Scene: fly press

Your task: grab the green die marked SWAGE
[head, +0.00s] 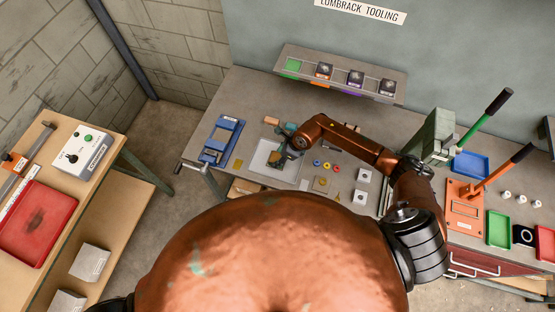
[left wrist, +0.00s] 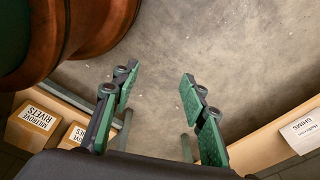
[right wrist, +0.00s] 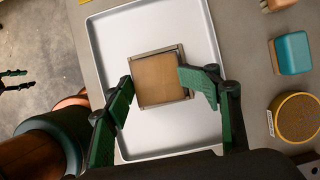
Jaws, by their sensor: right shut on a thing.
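My right gripper (head: 287,152) is over the white tray on the bench. In the right wrist view, my right gripper (right wrist: 157,84) is shut on a square block (right wrist: 162,80) with a tan top and grey metal edges, one finger on each side. The block is over the white tray (right wrist: 107,45); I cannot tell if it touches it. No SWAGE marking is readable. A rack at the back has a green square (head: 293,65) at its left end and dark dies (head: 355,78) to its right. My left gripper (left wrist: 158,95) is open and empty above the floor.
A blue fixture (head: 222,139) stands left of the tray. Coloured rings (head: 326,165) and small plates lie to its right. A green-handled press (head: 440,135), an orange press (head: 466,200) and blue and green trays fill the right. A side table with a red tray (head: 35,222) is left.

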